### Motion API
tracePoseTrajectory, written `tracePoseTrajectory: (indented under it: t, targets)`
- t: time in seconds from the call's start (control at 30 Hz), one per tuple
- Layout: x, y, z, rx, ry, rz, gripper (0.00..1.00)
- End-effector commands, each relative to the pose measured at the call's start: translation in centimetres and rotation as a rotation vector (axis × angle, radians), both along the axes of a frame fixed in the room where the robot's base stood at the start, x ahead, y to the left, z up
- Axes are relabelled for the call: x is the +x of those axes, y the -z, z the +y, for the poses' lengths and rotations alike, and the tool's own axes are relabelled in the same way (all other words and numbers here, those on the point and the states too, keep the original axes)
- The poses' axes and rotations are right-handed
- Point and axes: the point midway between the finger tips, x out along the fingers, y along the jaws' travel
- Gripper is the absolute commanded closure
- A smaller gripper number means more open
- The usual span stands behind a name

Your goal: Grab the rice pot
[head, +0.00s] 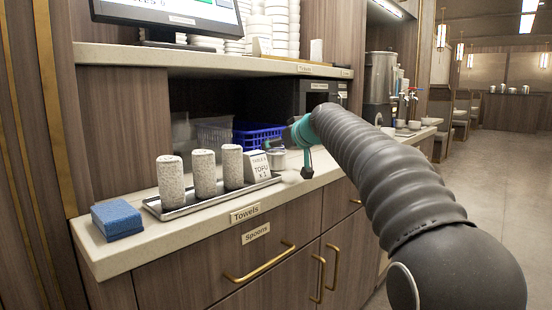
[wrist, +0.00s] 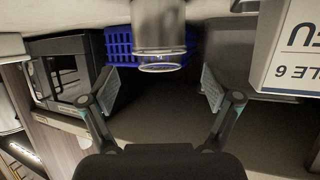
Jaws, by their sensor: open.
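A small steel pot, likely the rice pot, stands on the counter; it shows in the head view (head: 277,158), partly hidden by my gripper. In the wrist view, which looks upside down, the pot (wrist: 160,28) is at top centre, cut off by the frame edge. My gripper (head: 288,160) is at the pot in the head view. In the wrist view my gripper (wrist: 160,88) is open, its fingers spread wide. The pot lies roughly centred between the two fingers but beyond their tips, with clear gaps on both sides. The pot's contents are hidden.
A blue basket (head: 257,136) and a dark appliance (head: 313,93) are behind. A blue sponge (head: 117,218) lies far left.

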Motion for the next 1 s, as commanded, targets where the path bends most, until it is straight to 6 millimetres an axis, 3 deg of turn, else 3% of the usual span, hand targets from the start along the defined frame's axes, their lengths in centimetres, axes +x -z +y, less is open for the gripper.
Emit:
tracePoseTrajectory:
  t: [0.23, 0.53, 0.57, 0.83, 0.87, 1.0]
  targets:
    - [2.5, 1.4, 1.5, 0.0, -0.001, 0.001, 0.12]
    - [2.9, 1.7, 1.8, -0.001, 0.0, 0.001, 0.12]
    - [2.9, 1.7, 1.8, -0.001, 0.0, 0.001, 0.14]
    - [2.9, 1.7, 1.8, -0.001, 0.0, 0.001, 0.82]
    - [2.9, 1.7, 1.8, -0.001, 0.0, 0.001, 0.86]
    - [2.9, 1.6, 1.8, 0.0, 0.0, 0.0, 0.86]
